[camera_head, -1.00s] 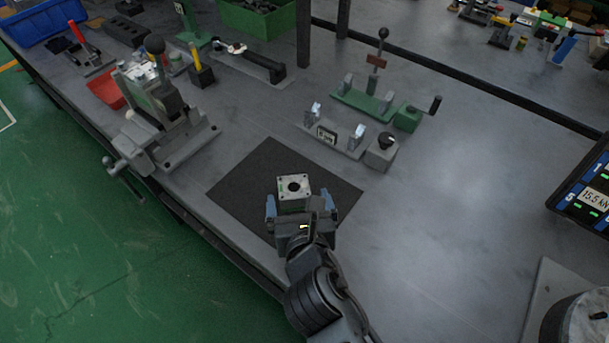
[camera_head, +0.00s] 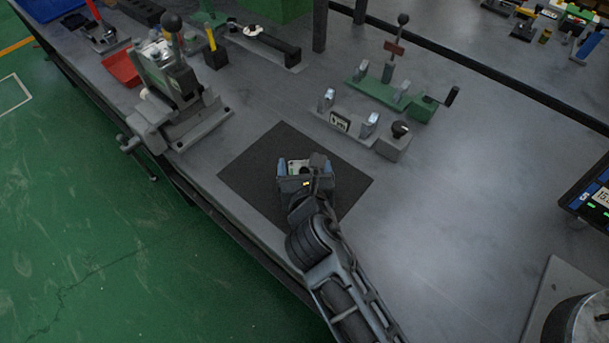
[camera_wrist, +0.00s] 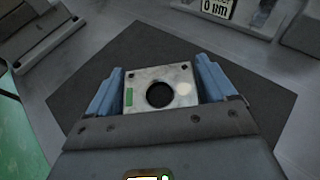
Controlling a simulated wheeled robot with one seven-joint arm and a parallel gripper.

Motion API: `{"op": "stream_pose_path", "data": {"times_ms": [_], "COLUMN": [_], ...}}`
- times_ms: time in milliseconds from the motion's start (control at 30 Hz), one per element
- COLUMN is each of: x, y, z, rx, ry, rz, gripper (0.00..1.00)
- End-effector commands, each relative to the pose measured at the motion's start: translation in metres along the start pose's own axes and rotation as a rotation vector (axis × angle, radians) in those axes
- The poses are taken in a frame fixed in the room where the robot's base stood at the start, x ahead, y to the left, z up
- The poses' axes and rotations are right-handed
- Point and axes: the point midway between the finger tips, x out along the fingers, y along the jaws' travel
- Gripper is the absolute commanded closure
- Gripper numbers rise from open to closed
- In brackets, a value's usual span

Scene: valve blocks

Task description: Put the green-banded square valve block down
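The square valve block (camera_wrist: 144,98) is a pale metal block with a round dark bore, small corner holes and a green mark at its left edge in the wrist view. It sits between the two blue fingers of my gripper (camera_wrist: 160,85), which appear to touch its sides. In the head view the block (camera_head: 294,165) is partly hidden by my gripper (camera_head: 305,170), over the middle of the dark mat (camera_head: 245,178). The block looks level and low over the mat. Its underside is hidden, so I cannot tell whether it touches the mat.
A grey fixture with a small display (camera_head: 340,122) and a block with a black knob (camera_head: 396,140) stand behind the mat. A green clamp fixture (camera_head: 385,95) is farther back. A grey lever press (camera_head: 180,105) stands at left.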

Motion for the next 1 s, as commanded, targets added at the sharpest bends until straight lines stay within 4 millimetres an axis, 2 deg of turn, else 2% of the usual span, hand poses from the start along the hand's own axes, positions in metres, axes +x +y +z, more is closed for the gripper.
{"op": "stream_pose_path", "data": {"times_ms": [67, 600, 633, 667, 1000], "x": [-0.0001, -0.0003, -0.0003, -0.0003, -0.0030], "y": [0.0000, 0.0000, 0.0001, 0.0001, 0.0000], "z": [-0.0001, -0.0002, 0.0012, 0.0012, 0.0084], "rx": [0.000, 0.000, 0.000, 0.000, 0.001], "ry": [0.000, 0.000, -0.002, -0.002, -0.004], "rz": [0.000, 0.000, 0.000, 0.000, 0.000], "gripper": [0.24, 0.76, 0.76, 0.82, 0.83]}}
